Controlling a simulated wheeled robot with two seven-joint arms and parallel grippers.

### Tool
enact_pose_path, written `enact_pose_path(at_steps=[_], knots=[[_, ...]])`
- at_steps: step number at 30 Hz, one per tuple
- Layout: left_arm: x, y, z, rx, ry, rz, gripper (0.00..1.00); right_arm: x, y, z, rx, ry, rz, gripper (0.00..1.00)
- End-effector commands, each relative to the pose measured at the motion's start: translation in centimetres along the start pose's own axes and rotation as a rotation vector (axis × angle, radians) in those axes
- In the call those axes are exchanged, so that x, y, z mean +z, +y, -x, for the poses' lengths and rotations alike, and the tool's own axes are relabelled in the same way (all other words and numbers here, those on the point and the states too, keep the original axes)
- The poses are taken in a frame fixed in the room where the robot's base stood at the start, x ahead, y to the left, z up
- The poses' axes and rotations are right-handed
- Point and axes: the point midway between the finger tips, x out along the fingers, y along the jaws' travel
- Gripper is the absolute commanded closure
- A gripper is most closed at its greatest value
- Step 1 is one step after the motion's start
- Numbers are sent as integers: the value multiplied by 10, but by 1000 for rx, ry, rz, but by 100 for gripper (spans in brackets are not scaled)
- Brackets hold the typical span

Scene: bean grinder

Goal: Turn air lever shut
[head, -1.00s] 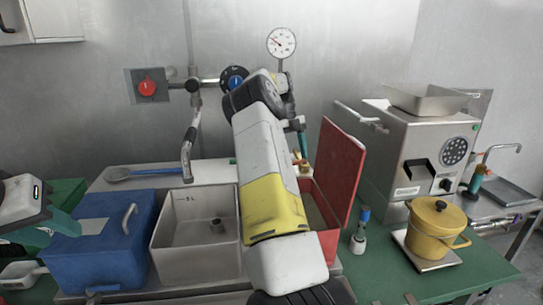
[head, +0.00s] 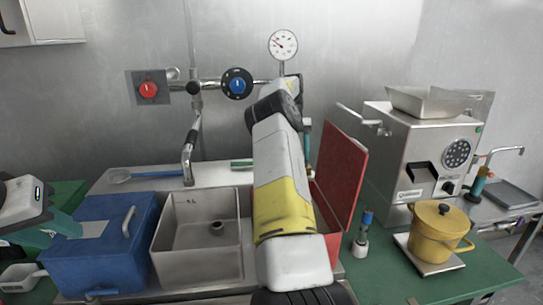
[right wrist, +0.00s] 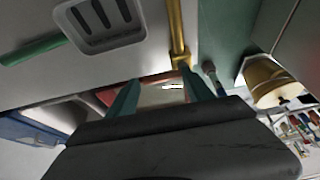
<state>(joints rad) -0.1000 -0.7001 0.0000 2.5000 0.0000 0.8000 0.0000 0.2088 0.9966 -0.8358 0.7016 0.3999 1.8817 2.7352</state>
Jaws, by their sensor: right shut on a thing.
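The brass air pipe (right wrist: 177,35) runs down in the right wrist view. The air lever (right wrist: 160,77), a reddish-orange bar, joins it at its lower end. My right gripper (right wrist: 160,90) has its two teal fingers on either side of the lever and is shut on it. In the head view my right arm hides the lever and most of this gripper; a strip of teal finger (head: 308,135) shows beside the arm, below the pressure gauge (head: 283,44). My left gripper (head: 42,236) is at the left edge, above the blue box, and its jaw opening is unclear.
A steel sink (head: 165,245) lies left of my right arm, with a blue box (head: 88,270) beside it. An upright red lid (head: 342,170) stands close on the arm's right. The steel grinder (head: 405,150) and yellow pot (head: 436,238) are farther right.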

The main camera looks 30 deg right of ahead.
Motion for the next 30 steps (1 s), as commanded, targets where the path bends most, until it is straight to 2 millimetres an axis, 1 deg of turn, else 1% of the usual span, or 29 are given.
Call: enact_pose_path(at_steps=[6,7,10,21,26,30], knots=[[0,0,0,0,0,0,64,0,0,1,-1,-5,-2,100],[0,0,0,0,0,0,64,0,0,1,-1,-5,-2,38],[0,0,0,0,0,0,64,0,0,1,-1,-4,-1,19],[0,0,0,0,0,0,64,0,0,2,0,-2,0,18],[0,0,0,0,0,0,64,-5,-1,15,0,-5,0,18],[0,0,0,0,0,0,64,-11,-1,31,-1,-6,1,18]])
